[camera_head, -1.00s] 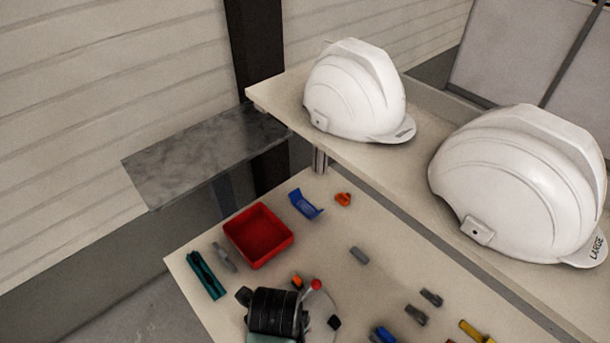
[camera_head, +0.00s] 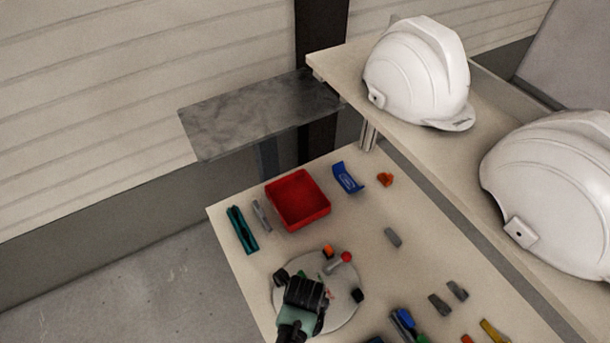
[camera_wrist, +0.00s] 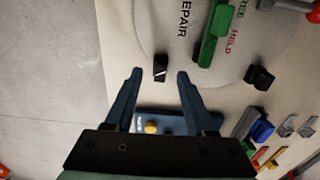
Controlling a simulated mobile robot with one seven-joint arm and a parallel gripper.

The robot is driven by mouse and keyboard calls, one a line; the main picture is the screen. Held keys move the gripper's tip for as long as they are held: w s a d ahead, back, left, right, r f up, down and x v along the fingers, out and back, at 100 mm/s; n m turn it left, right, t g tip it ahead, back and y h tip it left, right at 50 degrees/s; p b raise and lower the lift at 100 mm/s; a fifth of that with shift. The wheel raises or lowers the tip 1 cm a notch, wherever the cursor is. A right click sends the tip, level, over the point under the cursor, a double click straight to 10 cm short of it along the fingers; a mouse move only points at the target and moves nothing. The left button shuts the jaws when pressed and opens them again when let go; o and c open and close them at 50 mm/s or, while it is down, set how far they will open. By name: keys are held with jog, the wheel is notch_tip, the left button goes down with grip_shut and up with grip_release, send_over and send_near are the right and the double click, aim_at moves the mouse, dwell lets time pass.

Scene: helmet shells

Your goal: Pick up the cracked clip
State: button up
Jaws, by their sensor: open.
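In the wrist view a small black clip (camera_wrist: 160,68) with a pale line across it, likely the crack, lies at the edge of a round white disc (camera_wrist: 158,25). My gripper (camera_wrist: 159,74) is open, with one blue finger on each side of this clip and a gap on both sides. How high the fingertips are above it I cannot tell. In the head view my gripper (camera_head: 304,291) is over the disc (camera_head: 345,311) and hides part of it; I cannot pick out the cracked clip there. A second black clip (camera_wrist: 260,77) lies to the right, at the disc's edge.
A green bar (camera_wrist: 214,32) stands on the disc, near a red knob (camera_head: 346,257). A red tray (camera_head: 298,200), a teal part (camera_head: 242,230) and a blue part (camera_head: 347,177) lie behind. Several loose grey clips lie right. White helmets (camera_head: 415,75) stand on the raised shelf.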

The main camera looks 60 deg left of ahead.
jog(key=shift+f, duration=0.85)
grip_shut()
